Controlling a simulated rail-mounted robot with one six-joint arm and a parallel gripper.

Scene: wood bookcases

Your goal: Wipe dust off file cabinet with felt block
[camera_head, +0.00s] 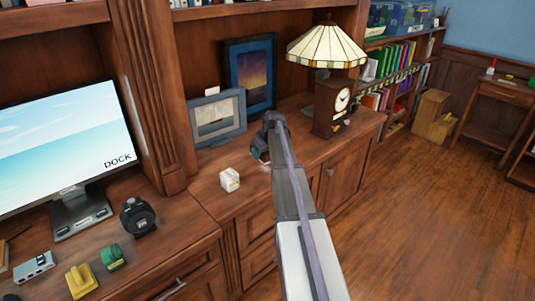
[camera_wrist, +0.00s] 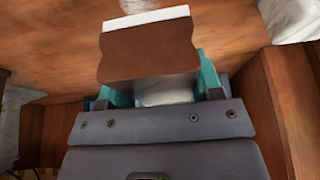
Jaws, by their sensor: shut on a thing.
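My gripper (camera_head: 262,156) is over the wooden cabinet top (camera_head: 210,196), in front of the picture frames and left of the clock. In the wrist view its teal fingers (camera_wrist: 160,92) are shut on the felt block (camera_wrist: 148,55), a brown block with wavy sides and a white felt strip along its far edge. The block is close to the wood surface; I cannot tell whether the felt touches it. In the head view my arm and gripper mostly hide the block. No dust can be made out clearly.
A small white box (camera_head: 229,180) stands left of my gripper. Behind are a grey picture frame (camera_head: 216,117) and a dark blue one (camera_head: 250,75). A clock (camera_head: 332,106) and a lamp (camera_head: 326,46) stand to the right. A black tape dispenser (camera_head: 138,217) is at front left.

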